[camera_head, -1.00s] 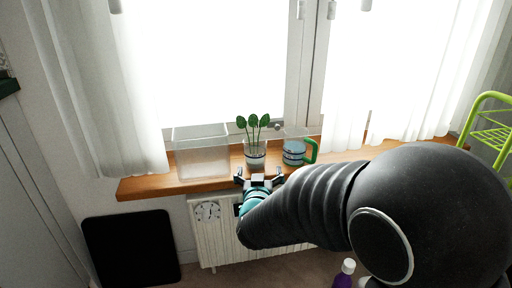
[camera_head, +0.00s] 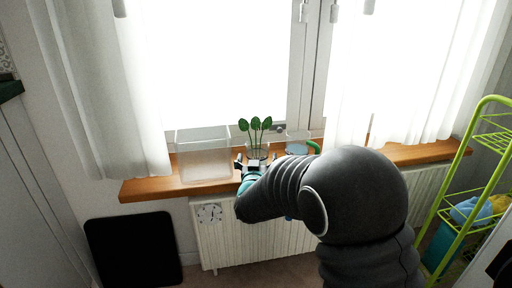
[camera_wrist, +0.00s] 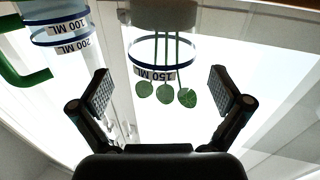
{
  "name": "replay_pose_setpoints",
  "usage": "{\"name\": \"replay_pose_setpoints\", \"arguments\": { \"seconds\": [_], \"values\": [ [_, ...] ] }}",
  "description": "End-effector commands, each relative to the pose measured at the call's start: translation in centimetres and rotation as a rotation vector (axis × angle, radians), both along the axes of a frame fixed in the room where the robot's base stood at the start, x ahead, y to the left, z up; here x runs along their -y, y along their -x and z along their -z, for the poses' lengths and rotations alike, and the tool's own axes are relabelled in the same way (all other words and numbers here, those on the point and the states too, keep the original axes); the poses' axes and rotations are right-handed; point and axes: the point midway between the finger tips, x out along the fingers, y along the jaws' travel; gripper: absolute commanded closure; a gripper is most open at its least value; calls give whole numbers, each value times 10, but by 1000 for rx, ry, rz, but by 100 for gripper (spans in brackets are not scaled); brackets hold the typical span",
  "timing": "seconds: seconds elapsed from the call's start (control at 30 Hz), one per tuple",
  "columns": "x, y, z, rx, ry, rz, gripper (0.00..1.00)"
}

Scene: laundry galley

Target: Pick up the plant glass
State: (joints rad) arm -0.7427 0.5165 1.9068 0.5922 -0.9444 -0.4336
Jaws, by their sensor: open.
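The plant glass (camera_head: 257,151) stands upright on the wooden windowsill (camera_head: 150,190), with green leaves rising from it. In the wrist view, which is upside down, the plant glass (camera_wrist: 163,48) shows at the top centre with a blue-edged band reading 150 ML. My gripper (camera_head: 256,164) is at the front of the glass, its fingers spread and partly hidden behind my arm. In the wrist view my open gripper (camera_wrist: 160,80) has one finger on each side of the leaves. I cannot tell whether the fingers touch the glass.
A clear container (camera_head: 204,165) stands left of the glass. A blue-banded jug with a green handle (camera_head: 314,146) stands close on the right; it also shows in the wrist view (camera_wrist: 62,40). A radiator (camera_head: 225,235) is below the sill, and a green shelf rack (camera_head: 450,210) is at right.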

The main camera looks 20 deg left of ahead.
Motion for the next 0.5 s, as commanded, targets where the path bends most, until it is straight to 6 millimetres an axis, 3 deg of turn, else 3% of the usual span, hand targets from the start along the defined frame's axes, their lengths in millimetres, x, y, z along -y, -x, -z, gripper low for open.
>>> {"name": "replay_pose_setpoints", "arguments": {
  "seconds": [0.23, 0.5],
  "values": [
    [-11, -32, -3, -2, 1, 1, 0],
    [-13, -38, -3, -1, 1, 0, 0]
  ]
}}
